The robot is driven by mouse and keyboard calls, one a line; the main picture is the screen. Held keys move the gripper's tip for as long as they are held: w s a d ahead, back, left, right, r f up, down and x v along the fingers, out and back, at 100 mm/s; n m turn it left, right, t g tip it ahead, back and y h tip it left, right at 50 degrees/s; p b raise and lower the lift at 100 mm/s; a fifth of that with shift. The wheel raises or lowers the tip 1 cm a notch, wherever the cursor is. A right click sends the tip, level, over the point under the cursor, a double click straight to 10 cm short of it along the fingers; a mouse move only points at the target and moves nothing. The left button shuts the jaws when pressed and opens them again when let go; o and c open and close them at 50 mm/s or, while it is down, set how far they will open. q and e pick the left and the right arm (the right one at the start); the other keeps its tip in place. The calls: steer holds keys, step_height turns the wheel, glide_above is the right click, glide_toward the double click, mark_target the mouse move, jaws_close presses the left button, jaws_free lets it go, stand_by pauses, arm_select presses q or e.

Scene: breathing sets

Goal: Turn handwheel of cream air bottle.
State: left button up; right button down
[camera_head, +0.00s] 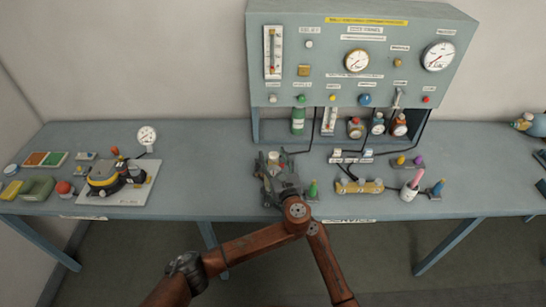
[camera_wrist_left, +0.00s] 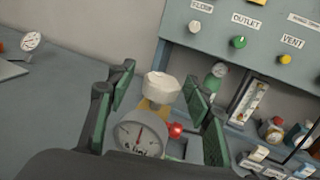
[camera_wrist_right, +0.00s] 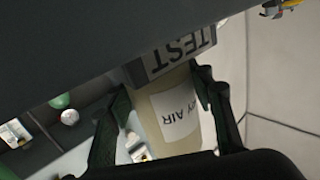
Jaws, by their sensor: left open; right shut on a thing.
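The cream air bottle (camera_wrist_right: 178,115) shows in the right wrist view, with a white label reading "AIR". My right gripper (camera_wrist_right: 168,97) has one finger on each side of its body and is shut on it. In the left wrist view the pale, faceted handwheel (camera_wrist_left: 161,86) sits on a brass valve, behind a round gauge (camera_wrist_left: 138,137) and beside a red knob (camera_wrist_left: 176,130). My left gripper (camera_wrist_left: 158,105) is open, with its green-padded fingers either side of the handwheel, apart from it. In the head view my left gripper (camera_head: 278,180) covers most of the bottle; my right gripper is hidden.
The grey panel (camera_head: 350,85) with gauges rises behind the bench (camera_head: 215,165). A yellow-black device (camera_head: 105,178) lies at left. The bench between them is clear.

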arm_select(q)
steer(key=v, duration=1.2)
stand_by(3.9)
